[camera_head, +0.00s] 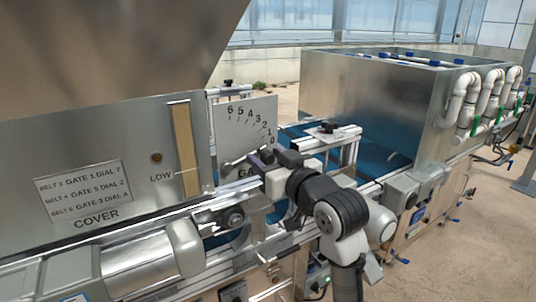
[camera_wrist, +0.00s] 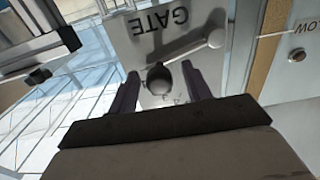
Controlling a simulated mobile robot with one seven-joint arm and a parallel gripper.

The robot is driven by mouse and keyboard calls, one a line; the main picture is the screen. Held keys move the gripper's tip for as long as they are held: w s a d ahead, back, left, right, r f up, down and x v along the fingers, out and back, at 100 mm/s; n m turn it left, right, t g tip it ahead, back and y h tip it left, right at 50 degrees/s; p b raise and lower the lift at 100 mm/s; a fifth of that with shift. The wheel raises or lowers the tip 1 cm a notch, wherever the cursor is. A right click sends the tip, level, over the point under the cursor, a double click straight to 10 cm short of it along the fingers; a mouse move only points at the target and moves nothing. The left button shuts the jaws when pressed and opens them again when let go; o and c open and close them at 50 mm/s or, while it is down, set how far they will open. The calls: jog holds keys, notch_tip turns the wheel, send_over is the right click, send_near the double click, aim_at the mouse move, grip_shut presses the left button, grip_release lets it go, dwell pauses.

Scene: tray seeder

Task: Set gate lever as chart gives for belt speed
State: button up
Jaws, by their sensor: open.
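The gate plate (camera_head: 228,130) carries an arc of numbers from 0 to 6. The gate lever (camera_head: 240,157) lies across its lower part and points right, toward the 0 end; my gripper hides its tip. In the wrist view the lever (camera_wrist: 188,54) runs from a pale round hub to a dark knob (camera_wrist: 158,79). My gripper (camera_head: 262,160) is open, and its two fingers (camera_wrist: 158,84) stand on either side of the knob. Whether they touch it cannot be told.
A panel marked LOW has a tan vertical strip (camera_head: 184,140) left of the plate. A large steel tank (camera_head: 370,90) with white pipes stands at right. The belt speed setting is not readable.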

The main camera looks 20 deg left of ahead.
jog(key=shift+w+a, duration=0.15)
jog(key=shift+a, duration=0.05)
grip_shut()
jog(key=shift+s+a+r+n+b, duration=0.1)
jog(key=shift+r+n+b, duration=0.1)
jog(key=shift+r+n, duration=0.25)
jog(key=shift+s+a+r+n+b, duration=0.15)
jog(key=shift+r+n, duration=0.1)
jog(key=shift+n, duration=0.4)
jog(key=shift+d, duration=0.1)
grip_release()
